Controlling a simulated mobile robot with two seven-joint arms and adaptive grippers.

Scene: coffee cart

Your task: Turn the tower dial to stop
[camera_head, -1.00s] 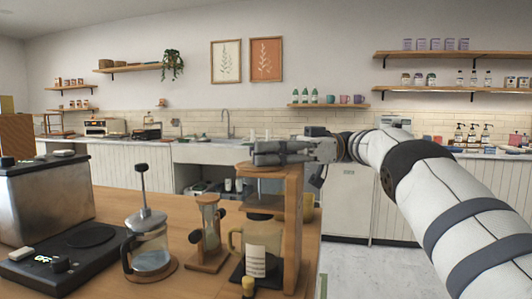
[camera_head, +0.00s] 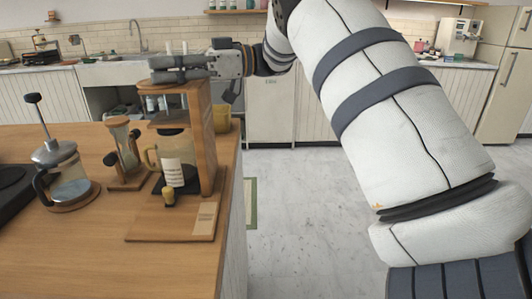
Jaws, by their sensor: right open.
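The wooden tower (camera_head: 201,140) stands near the right end of the wooden counter, with a glass jug with a pale label (camera_head: 172,172) inside its frame. My left gripper is out of view.
A French press (camera_head: 63,171) and a wooden hourglass stand (camera_head: 126,155) are left of the tower. A wooden board (camera_head: 160,222) with a pale tag lies at its foot. The front of the counter is clear. Open marble floor (camera_head: 285,225) lies to the right.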

